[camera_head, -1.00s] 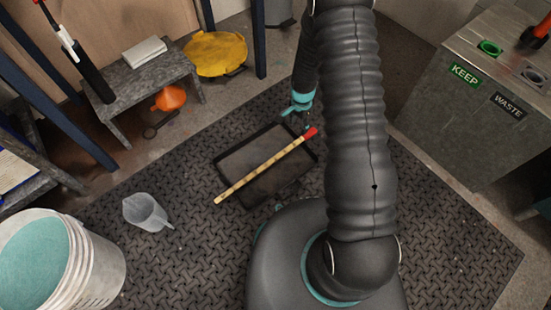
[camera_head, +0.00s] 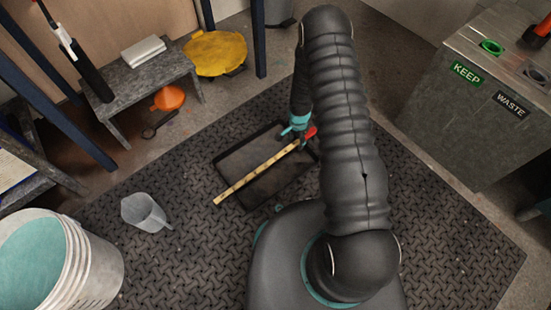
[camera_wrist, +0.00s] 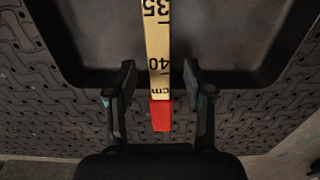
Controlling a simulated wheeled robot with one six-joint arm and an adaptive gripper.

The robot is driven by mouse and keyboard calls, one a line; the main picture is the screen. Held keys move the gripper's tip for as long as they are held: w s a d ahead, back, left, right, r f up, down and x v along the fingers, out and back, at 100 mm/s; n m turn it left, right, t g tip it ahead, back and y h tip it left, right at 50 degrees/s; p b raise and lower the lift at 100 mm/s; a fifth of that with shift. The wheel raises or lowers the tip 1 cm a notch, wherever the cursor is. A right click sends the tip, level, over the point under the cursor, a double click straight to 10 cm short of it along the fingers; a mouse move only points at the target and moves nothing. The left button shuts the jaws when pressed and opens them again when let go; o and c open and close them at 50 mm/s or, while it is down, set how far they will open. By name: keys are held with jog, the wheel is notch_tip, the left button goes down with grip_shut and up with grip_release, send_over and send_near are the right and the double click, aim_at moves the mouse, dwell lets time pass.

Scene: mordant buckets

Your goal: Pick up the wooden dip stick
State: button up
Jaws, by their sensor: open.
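The wooden dip stick (camera_head: 250,178) is a long pale ruler-marked stick with a red end, lying across a black tray (camera_head: 224,162) on the floor mat. In the wrist view the dip stick (camera_wrist: 158,45) runs down between my fingers, with "35", "40" and "cm" printed on it and its red tip nearest me. My gripper (camera_wrist: 156,82) is open, one finger on each side of the stick near the red end, with a gap on both sides. In the head view my gripper (camera_head: 302,134) is at the stick's red end, partly hidden by my arm.
A grey bench (camera_head: 150,72), orange funnel (camera_head: 169,98) and yellow lid (camera_head: 214,52) are behind. A metal KEEP/WASTE cabinet (camera_head: 450,120) stands right. The dark mat (camera_head: 200,250) is clear around the tray.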

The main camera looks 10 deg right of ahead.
jog(key=shift+f, duration=0.15)
grip_shut()
